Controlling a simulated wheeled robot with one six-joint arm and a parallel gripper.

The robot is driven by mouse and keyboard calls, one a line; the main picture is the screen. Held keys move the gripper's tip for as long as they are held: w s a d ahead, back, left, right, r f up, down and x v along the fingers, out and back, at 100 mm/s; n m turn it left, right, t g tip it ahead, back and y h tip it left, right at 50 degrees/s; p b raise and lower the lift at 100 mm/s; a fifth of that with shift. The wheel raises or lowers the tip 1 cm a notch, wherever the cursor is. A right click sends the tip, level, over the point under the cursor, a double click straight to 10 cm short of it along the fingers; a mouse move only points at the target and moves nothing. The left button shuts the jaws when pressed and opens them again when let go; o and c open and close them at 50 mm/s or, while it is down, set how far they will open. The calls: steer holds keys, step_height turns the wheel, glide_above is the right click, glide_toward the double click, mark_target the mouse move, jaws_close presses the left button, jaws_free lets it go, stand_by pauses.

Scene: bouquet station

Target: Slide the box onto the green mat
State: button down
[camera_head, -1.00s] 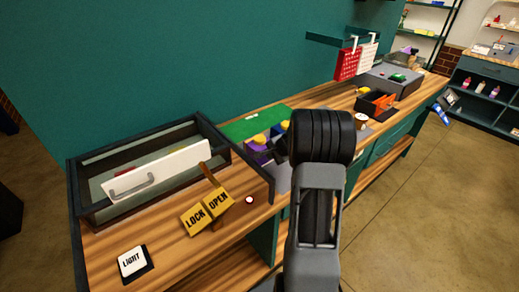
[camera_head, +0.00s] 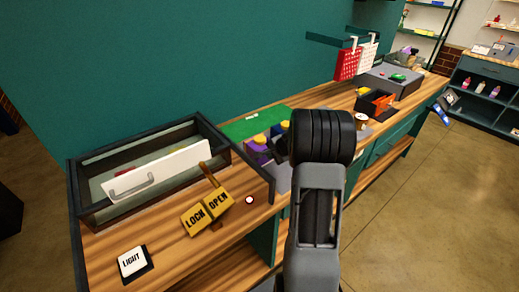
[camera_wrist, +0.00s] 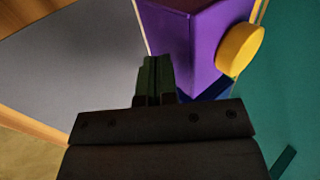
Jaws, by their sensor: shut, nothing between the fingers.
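A purple box (camera_head: 258,153) with a yellow round part on it stands on the counter, just in front of the green mat (camera_head: 256,122). A second yellow top shows beside it, and my arm hides part of this area. In the wrist view the purple box (camera_wrist: 185,45) fills the upper middle, with its yellow round part (camera_wrist: 240,48) on the right. My gripper (camera_wrist: 155,75) is shut and empty, its fingertips close beside the box's face. I cannot tell whether they touch it. The gripper is hidden behind my arm in the head view.
A glass-topped drawer case (camera_head: 150,175) with a white front stands at the left, beside a LOCK/OPEN lever (camera_head: 208,210) and a LIGHT switch (camera_head: 133,262). A grey surface (camera_wrist: 85,55) lies left of the box. Orange-and-black bins (camera_head: 375,104) and a cup stand farther right.

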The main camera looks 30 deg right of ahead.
mark_target(253, 140)
stand_by(0.5)
steer(key=shift+w+a+p, duration=0.15)
steer(key=shift+w+p, duration=0.15)
steer(key=shift+w, duration=0.7)
steer(key=shift+w+a+p, duration=0.1)
steer(key=shift+w+p, duration=0.15)
steer(key=shift+w, duration=0.7)
steer(key=shift+w, duration=0.15)
steer(key=shift+w+a+p, duration=0.15)
steer(key=shift+w+p, duration=0.25)
steer(key=shift+w, duration=0.5)
steer(key=shift+w+a+p, duration=0.15)
steer(key=shift+w+p, duration=0.25)
steer(key=shift+w, duration=0.5)
steer(key=shift+w, duration=0.15)
steer(key=shift+w+a+p, duration=0.15)
steer(key=shift+w+p, duration=0.4)
steer(key=shift+w, duration=0.4)
steer(key=shift+w+a+p, duration=0.1)
steer(key=shift+w+p, duration=0.45)
steer(key=shift+w, duration=0.4)
steer(key=shift+w+a+p, duration=0.15)
steer(key=shift+w+p, duration=0.45)
steer(key=shift+w, duration=0.4)
steer(key=shift+w+a+p, duration=0.15)
steer(key=shift+w+p, duration=0.45)
steer(key=shift+w, duration=0.35)
